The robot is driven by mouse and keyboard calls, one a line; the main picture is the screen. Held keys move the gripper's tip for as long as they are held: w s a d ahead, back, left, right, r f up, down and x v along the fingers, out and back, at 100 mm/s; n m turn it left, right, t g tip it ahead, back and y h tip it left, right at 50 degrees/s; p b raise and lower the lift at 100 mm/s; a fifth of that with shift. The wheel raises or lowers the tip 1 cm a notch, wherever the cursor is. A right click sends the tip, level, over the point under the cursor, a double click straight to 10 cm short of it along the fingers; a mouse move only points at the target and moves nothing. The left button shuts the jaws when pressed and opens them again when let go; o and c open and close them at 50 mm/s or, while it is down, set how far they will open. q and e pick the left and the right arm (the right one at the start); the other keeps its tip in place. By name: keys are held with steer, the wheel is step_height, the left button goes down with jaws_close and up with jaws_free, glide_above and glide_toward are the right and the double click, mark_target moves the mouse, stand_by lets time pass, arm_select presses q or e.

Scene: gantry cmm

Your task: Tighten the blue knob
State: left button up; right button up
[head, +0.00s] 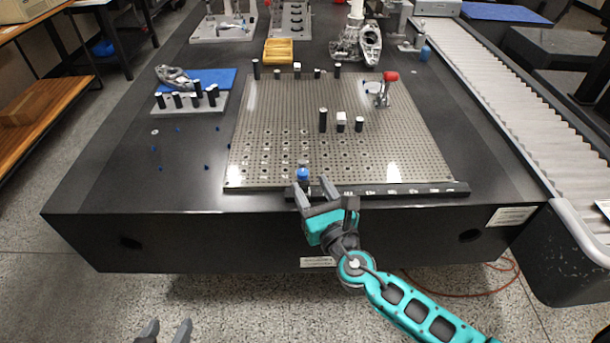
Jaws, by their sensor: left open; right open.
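A small blue knob (303,173) stands upright at the front edge of the perforated metal plate (400,150). My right gripper (313,188) is open just in front of it, with its fingers pointing toward the plate. Its left fingertip is close below the knob in the picture, and I cannot tell whether they touch. No finger is closed around the knob. My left gripper (167,329) is at the bottom edge, low in front of the table. Only its two spread fingertips show, with nothing between them.
The plate lies on a dark table (120,195). Black pins and a red-topped clamp (390,77) stand on it. A dark rail (400,189) runs along its front edge. A roller conveyor (500,85) flanks the right side. The table's front left is mostly clear.

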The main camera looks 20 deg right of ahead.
mark_target(303, 177)
steer(key=shift+w+a, duration=0.15)
steer(key=shift+w, duration=2)
jaws_close()
steer(key=shift+a+r+m+h, duration=0.15)
steer(key=shift+m+h, duration=0.55)
steer(key=shift+h, duration=0.4)
steer(key=shift+a+m+g+h, duration=0.1)
steer(key=shift+m+g+h, duration=0.15)
steer(key=shift+m+h, duration=0.85)
steer(key=shift+a+m+g+h, duration=0.1)
steer(key=shift+m+g+h, duration=0.35)
steer(key=shift+h, duration=1.05)
jaws_free()
steer(key=shift+f, duration=0.2)
